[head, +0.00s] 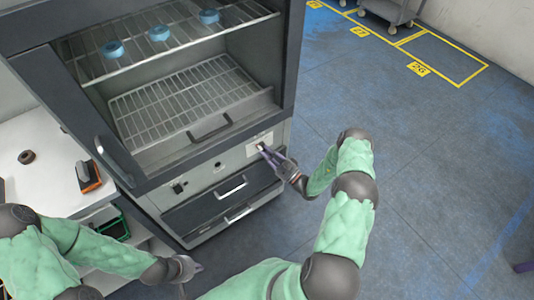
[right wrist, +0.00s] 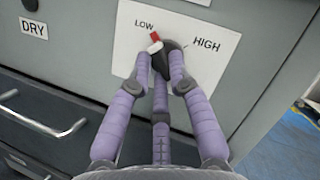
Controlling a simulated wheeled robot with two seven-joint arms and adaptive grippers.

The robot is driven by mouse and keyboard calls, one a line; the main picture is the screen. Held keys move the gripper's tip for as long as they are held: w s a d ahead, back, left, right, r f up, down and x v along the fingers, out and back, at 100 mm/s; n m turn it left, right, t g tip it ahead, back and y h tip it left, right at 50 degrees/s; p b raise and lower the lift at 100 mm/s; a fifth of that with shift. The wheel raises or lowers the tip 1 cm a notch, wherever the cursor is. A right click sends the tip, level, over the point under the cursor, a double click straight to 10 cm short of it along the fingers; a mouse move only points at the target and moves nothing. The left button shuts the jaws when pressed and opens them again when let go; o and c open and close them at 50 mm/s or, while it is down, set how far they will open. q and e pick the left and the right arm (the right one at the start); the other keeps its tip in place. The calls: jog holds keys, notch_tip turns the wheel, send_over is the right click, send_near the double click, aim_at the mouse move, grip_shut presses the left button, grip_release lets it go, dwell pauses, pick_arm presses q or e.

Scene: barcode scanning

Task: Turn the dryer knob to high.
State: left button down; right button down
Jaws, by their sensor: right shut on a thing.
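The dryer (head: 160,195) is a large dark and grey cabinet in the head view, with a control panel low on its front. The dark knob (right wrist: 165,62) has a white and red pointer, which points up and slightly left near the LOW label (right wrist: 143,24). The HIGH label (right wrist: 206,43) is to its right. My right gripper (right wrist: 165,78) has its purple fingers closed around the knob, partly hiding it. In the head view, this gripper (head: 264,151) is at the panel's right side. My left gripper (head: 186,268) hangs low near the white table, away from the dryer, and its jaw opening is unclear.
Three blue rings (head: 159,33) sit on the dryer's upper rack (head: 135,55). A handled drawer (head: 215,205) is below the panel. An orange and black device (head: 88,176) and a dark ring (head: 26,157) are on the white table (head: 45,190).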

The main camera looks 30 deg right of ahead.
jog(key=shift+m, duration=0.5)
jog(key=shift+s+a+r+m+t+h+p, duration=0.2)
jog(key=shift+m+h+p, duration=0.55)
jog(key=shift+m+h, duration=2.25)
jog(key=shift+w+a+f+m+t+h+p, duration=0.25)
jog(key=shift+m+h+p, duration=0.6)
jog(key=shift+m, duration=4.15)
jog(key=shift+s+a+r+m+t+h+p, duration=0.15)
jog(key=shift+a+r+m+h+p, duration=0.4)
jog(key=shift+m+h, duration=2.45)
jog(key=m, duration=0.1)
jog(key=y, duration=0.1)
jog(key=m, duration=0.1)
jog(key=shift+d+f+m+y, duration=0.25)
jog(key=shift+f+m+y, duration=0.05)
jog(key=shift+y, duration=0.05)
jog(key=c, duration=1.1)
grip_release()
jog(key=shift+c, duration=0.2)
